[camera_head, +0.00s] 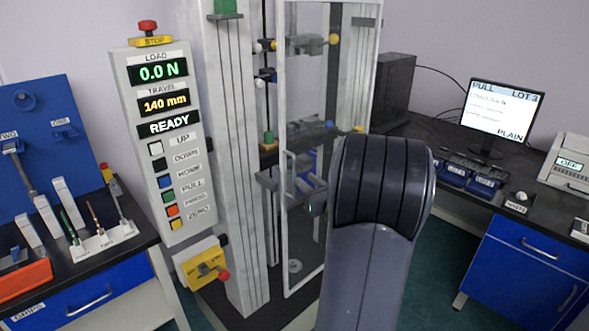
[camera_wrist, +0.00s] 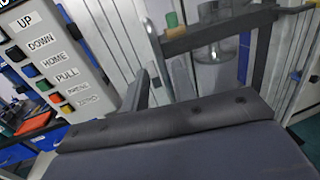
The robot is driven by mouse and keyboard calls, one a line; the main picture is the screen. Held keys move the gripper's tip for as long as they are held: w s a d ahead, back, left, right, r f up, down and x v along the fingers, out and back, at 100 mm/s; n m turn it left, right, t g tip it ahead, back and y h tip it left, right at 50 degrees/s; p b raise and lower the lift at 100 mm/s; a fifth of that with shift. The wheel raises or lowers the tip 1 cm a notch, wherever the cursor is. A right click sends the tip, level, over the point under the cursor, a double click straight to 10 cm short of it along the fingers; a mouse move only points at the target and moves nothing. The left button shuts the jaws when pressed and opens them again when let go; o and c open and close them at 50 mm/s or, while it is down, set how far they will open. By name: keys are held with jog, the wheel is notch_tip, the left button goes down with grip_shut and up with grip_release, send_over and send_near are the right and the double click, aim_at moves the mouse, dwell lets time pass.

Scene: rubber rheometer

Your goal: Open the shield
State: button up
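The shield (camera_head: 283,85) is a tall clear panel in a pale frame on the front of the test machine in the head view. My dark arm covers the shield's lower right part. The dark body of my gripper (camera_wrist: 175,140) fills the bottom of the wrist view, close to the machine. Its fingertips are not clearly visible, and I cannot tell whether it touches the handle.
A control panel (camera_head: 160,135) reading READY stands left of the machine, with a yellow box (camera_head: 206,268) and red knob below. A left bench has a blue board (camera_head: 40,110). A right bench holds a monitor (camera_head: 503,110). Green floor shows between machine and right bench.

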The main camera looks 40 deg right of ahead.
jog(key=p, duration=0.2)
send_over(294, 194)
jog(key=shift+w+d, duration=0.2)
jog(key=shift+d, duration=0.05)
jog(key=shift+b, duration=0.3)
jog(key=shift+c, duration=0.6)
grip_shut()
